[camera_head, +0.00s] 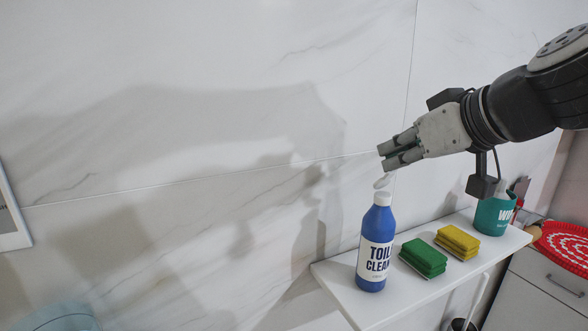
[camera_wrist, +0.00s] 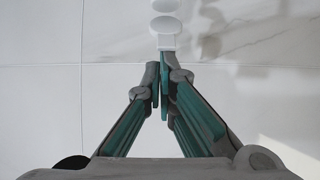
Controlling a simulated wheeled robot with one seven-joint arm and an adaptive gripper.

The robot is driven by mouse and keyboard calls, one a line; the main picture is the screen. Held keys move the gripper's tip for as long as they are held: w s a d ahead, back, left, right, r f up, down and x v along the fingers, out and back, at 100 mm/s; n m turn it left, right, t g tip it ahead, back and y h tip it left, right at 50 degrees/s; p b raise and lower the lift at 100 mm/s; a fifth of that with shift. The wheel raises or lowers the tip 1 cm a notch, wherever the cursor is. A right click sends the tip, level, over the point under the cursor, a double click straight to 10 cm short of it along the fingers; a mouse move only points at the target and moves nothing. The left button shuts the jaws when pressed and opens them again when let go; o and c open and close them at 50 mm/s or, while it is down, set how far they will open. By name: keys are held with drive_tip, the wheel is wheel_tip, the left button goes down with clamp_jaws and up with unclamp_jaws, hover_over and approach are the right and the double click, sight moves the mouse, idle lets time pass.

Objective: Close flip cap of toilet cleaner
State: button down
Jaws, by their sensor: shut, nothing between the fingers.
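The toilet cleaner is a blue bottle (camera_head: 377,238) with a white label, standing upright on the white shelf. Its white flip cap (camera_head: 382,186) is open, with the lid raised above the bottle's neck. My gripper (camera_head: 384,156) is shut and empty, just above and slightly right of the raised lid in the head view. In the wrist view my gripper (camera_wrist: 159,72) has its fingertips together, and the white cap (camera_wrist: 165,24) shows just beyond them. I cannot tell whether the fingertips touch the cap. The bottle's body is not visible in the wrist view.
The shelf (camera_head: 345,292) also holds a green sponge stack (camera_head: 423,257), a yellow sponge stack (camera_head: 458,242) and a teal container (camera_head: 493,214) to the right. A marble-patterned wall (camera_head: 250,120) stands behind. A red patterned item (camera_head: 565,246) lies at far right.

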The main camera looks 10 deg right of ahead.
sight(387, 182)
drive_tip(key=shift+s+f+b, duration=0.1)
drive_tip(key=shift+f+b, duration=0.15)
drive_tip(key=shift+b, duration=0.25)
drive_tip(key=s+b, duration=0.1)
drive_tip(key=b, duration=0.2)
drive_tip(key=s+f+b, duration=0.1)
drive_tip(key=b, duration=0.2)
drive_tip(key=shift+d+f+b, duration=0.2)
drive_tip(key=shift+d+b, duration=0.1)
drive_tip(key=shift+d, duration=0.05)
drive_tip(key=shift+s+f+t+b, duration=0.15)
drive_tip(key=shift+f+t+b, duration=0.15)
drive_tip(key=shift+b, duration=0.4)
drive_tip(key=shift+s+f+t+b, duration=0.25)
drive_tip(key=shift+t+b, duration=0.25)
drive_tip(key=shift+b, duration=0.3)
drive_tip(key=shift+d+b, duration=0.15)
drive_tip(key=shift+b, duration=0.5)
drive_tip(key=b, duration=0.2)
drive_tip(key=s+f+b, duration=0.1)
drive_tip(key=b, duration=0.1)
drive_tip(key=shift+d+f, duration=0.15)
drive_tip(key=shift+f, duration=0.15)
drive_tip(key=shift+f, duration=0.15)
